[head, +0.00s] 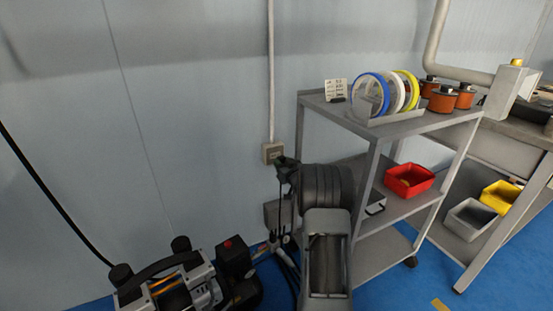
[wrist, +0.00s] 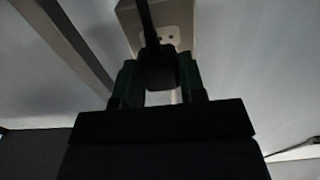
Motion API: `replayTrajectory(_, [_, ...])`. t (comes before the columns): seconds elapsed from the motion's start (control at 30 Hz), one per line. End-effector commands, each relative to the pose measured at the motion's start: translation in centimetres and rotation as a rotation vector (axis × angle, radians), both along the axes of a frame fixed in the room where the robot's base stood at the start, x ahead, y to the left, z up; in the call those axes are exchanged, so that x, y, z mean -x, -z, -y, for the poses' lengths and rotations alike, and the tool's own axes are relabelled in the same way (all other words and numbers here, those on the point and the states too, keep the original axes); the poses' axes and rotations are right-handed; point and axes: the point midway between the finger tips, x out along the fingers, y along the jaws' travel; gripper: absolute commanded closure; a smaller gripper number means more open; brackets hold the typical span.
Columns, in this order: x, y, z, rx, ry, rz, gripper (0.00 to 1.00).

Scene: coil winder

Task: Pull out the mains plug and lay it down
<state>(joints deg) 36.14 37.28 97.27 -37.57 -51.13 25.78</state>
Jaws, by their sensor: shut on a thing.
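The mains plug (wrist: 158,72) is a black block between the green fingers of my gripper (wrist: 158,64) in the wrist view. My gripper is shut on it. Its dark cord (wrist: 146,22) runs up across the face of the beige wall socket box (wrist: 183,28), where two small dark holes show beside the cord. In the head view my gripper (head: 284,163) is just right of and below the socket box (head: 268,152), close to the wall. The plug's pins are hidden, and I cannot tell how wide any gap to the socket is.
A grey shelf cart (head: 368,150) stands close on my arm's right, with coloured rings (head: 372,93) on top and a red bin (head: 409,180) on its middle shelf. A compressor-like machine (head: 165,285) and hoses are on the blue floor at lower left.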

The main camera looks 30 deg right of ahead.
Motion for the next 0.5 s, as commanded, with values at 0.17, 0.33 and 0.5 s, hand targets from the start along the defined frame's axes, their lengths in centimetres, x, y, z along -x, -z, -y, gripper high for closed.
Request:
replayTrajectory(0.17, [0.7,0.0,-0.1,0.000,0.000,0.000,1.00])
replayTrajectory(0.33, [1.4,0.0,-0.2,0.000,0.000,0.001,1.00])
replayTrajectory(0.5, [1.8,-0.1,-0.3,0.001,0.000,0.001,1.00])
